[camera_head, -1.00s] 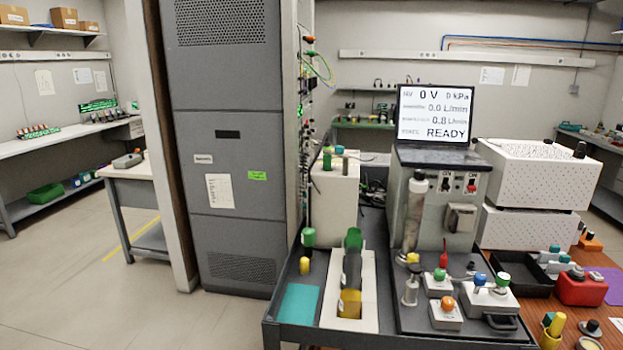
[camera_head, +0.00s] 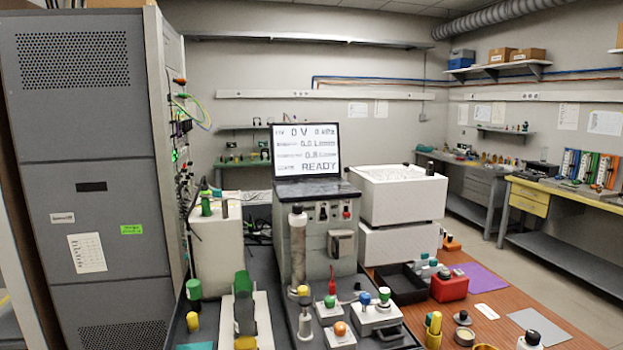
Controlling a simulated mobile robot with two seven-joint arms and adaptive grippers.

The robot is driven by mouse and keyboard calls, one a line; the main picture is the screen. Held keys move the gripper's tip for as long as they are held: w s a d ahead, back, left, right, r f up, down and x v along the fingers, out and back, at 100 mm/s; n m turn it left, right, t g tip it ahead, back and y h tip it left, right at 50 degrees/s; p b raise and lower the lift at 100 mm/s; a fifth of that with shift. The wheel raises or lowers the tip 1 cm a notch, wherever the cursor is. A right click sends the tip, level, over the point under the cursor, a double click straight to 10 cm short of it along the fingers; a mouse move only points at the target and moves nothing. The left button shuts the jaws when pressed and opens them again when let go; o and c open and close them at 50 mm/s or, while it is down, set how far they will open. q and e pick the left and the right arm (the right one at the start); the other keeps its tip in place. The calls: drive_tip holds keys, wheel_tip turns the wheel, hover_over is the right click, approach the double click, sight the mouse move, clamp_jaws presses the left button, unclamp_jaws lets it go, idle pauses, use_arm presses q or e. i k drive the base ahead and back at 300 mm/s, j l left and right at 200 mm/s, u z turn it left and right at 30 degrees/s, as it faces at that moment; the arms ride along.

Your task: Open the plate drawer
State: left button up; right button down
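Neither of my grippers is in view. No part clearly marked as the plate drawer can be made out. A low white block (camera_head: 376,318) with a blue knob and a green knob stands at the front of the dark bench, with a dark handle (camera_head: 390,333) on its front side. I cannot tell whether this is the drawer or whether it is open. Behind it stands a grey instrument (camera_head: 315,231) with switches and a glass column (camera_head: 298,250). The screen (camera_head: 307,151) on top reads READY.
A tall grey cabinet (camera_head: 88,170) stands on the left. White boxes (camera_head: 398,198) are stacked right of the instrument. A wooden table (camera_head: 480,325) at right holds a black tray (camera_head: 405,290), a red box (camera_head: 448,287) and small jars. Open floor lies beyond it.

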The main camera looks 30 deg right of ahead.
sight(379, 332)
drive_tip(key=z, duration=1.3)
